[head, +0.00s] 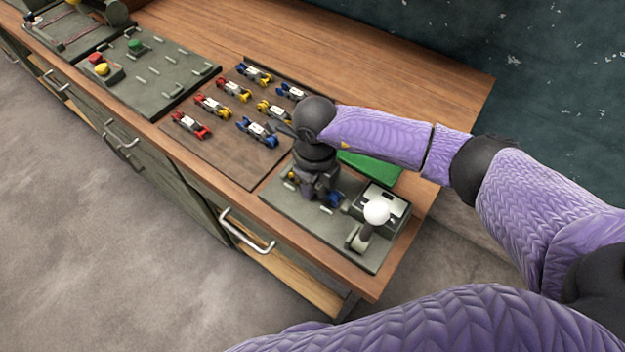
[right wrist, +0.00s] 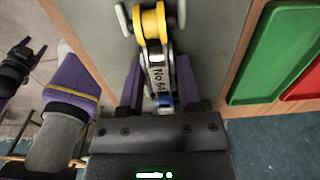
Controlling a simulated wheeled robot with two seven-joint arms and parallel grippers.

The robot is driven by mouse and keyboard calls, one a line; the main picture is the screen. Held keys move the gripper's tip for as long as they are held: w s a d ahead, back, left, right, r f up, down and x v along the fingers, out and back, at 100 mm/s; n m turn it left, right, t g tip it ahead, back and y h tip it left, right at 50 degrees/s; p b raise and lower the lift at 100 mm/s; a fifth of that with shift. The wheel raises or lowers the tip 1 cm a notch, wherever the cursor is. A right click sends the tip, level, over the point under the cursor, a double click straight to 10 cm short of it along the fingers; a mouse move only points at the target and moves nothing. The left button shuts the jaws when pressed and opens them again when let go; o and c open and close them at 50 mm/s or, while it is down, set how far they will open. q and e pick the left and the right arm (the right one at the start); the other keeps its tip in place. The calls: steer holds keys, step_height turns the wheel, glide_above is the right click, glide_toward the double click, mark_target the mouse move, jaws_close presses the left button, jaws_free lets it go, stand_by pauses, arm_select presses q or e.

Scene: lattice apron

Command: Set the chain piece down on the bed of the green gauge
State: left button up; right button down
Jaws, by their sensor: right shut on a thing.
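My right gripper (head: 318,192) is low over the grey-green plate of the gauge (head: 290,208), at the table's near right corner. It is shut on a chain piece. In the right wrist view the chain piece (right wrist: 158,72) has a yellow roller, a white label starting "No" and a blue end between the fingers (right wrist: 158,98). The yellow end is beside a small metal pin on the plate. I cannot tell whether the piece touches the plate. In the head view the gripper mostly hides it. A dark claw-like shape (right wrist: 20,65) at the wrist view's left looks like my left gripper, too small to read.
A white-knobbed lever (head: 376,212) stands at the gauge plate's right. A green tray (head: 372,168) lies behind the plate, and a red tray (right wrist: 303,85) shows beside it. A brown board (head: 215,135) with several chain pieces lies left. A pegged plate with buttons (head: 160,72) lies farther left.

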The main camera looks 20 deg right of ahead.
steer(key=c, duration=0.5)
jaws_free()
steer(key=shift+o, duration=1.5)
step_height(320, 180, up, 10)
steer(key=shift+f+p, duration=0.1)
steer(key=shift+p, duration=0.75)
steer(key=shift+s, duration=0.1)
